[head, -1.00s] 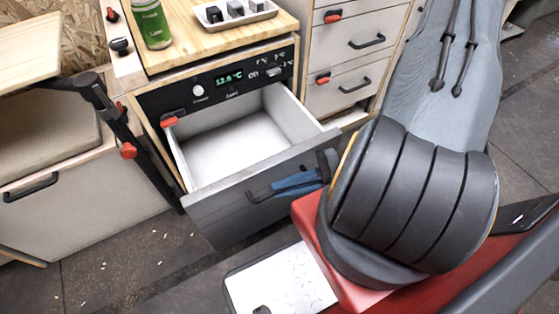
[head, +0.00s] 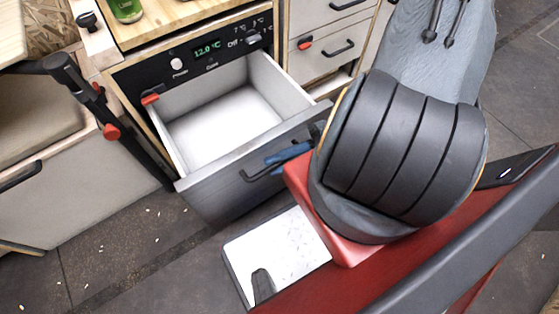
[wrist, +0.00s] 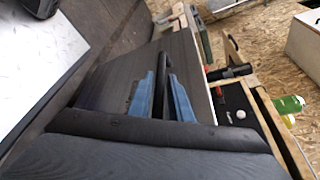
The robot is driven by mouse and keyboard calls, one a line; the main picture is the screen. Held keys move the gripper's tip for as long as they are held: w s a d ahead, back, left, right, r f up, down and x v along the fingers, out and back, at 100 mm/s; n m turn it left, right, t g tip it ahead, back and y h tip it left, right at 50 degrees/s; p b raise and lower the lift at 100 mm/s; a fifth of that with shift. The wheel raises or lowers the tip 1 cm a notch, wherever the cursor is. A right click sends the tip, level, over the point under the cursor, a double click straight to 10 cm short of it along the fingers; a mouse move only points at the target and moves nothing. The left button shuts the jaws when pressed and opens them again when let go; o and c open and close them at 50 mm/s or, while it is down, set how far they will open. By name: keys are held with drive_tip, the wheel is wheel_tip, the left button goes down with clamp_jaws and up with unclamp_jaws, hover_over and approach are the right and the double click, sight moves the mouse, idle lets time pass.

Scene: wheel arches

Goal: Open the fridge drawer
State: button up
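The fridge drawer (head: 210,178) has a grey front and a white, empty inside. It stands pulled well out below a black panel with a lit green display (head: 207,48). Its black bar handle (head: 252,177) is on the front. My gripper (head: 287,153) is at the right part of this handle, its blue fingers partly hidden by my arm. In the wrist view, my gripper (wrist: 161,95) has one blue finger on each side of the dark handle bar (wrist: 165,68), close against it, and looks shut on it.
A wooden counter (head: 165,22) with a green can (head: 126,8) is above the drawer. A black post with a red knob (head: 111,132) stands left of it. Closed drawers (head: 318,55) are at the right. Grey floor (head: 120,240) lies open at the front left.

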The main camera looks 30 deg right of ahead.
drive_tip(key=p+v, duration=0.1)
drive_tip(key=v, duration=0.6)
drive_tip(key=shift+d, duration=0.35)
drive_tip(key=shift+s+r, duration=0.1)
drive_tip(key=shift+s, duration=0.1)
